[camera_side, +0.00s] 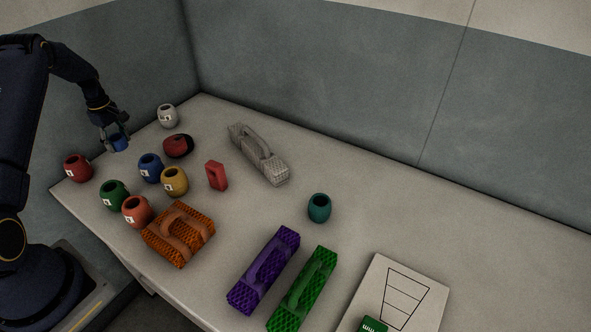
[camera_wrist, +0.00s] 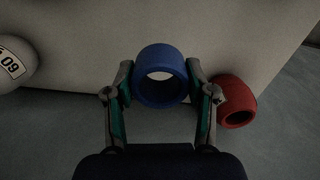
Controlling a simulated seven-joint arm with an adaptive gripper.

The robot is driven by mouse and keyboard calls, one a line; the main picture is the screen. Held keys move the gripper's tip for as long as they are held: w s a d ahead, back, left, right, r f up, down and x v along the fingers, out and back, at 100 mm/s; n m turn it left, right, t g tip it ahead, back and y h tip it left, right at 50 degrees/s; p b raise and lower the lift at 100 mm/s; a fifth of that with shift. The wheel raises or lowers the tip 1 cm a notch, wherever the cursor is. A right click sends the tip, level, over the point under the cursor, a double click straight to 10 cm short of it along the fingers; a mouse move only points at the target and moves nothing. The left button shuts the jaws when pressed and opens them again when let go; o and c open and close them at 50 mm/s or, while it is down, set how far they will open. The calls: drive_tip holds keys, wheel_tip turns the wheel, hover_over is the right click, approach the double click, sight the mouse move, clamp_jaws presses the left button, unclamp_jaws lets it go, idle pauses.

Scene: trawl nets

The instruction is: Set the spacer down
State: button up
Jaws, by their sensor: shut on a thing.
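My gripper (camera_wrist: 160,92) is shut on a blue hollow ring-like thing (camera_wrist: 160,76), which I take to be the spacer. Its round opening faces the wrist camera, and a finger lies on each side of it. In the side view my gripper (camera_side: 117,138) holds the blue thing (camera_side: 119,143) upright or nearly so, at the table's left edge, between the white float and the red float. It looks held above the edge; the gap beneath it cannot be judged.
On the table (camera_side: 400,215) stand a white float (camera_side: 167,115), red float (camera_side: 78,168), blue float (camera_side: 150,168), a dark red-black piece (camera_side: 178,146), a red block (camera_side: 216,176) and teal float (camera_side: 319,208). Net bundles (camera_side: 263,270) and a marked board (camera_side: 405,290) lie further right.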

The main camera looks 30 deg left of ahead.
sight(130, 157)
drive_tip(key=f, duration=0.1)
drive_tip(key=w+a+f, duration=0.1)
drive_tip(key=w+f, duration=0.1)
drive_tip(key=shift+a, duration=0.35)
drive_tip(key=shift+w+a+f, duration=0.1)
drive_tip(key=shift+a+f, duration=0.05)
drive_tip(key=shift+f, duration=1.5)
drive_tip(key=o, duration=1.2)
drive_tip(key=shift+f, duration=0.15)
drive_tip(key=shift+c, duration=0.2)
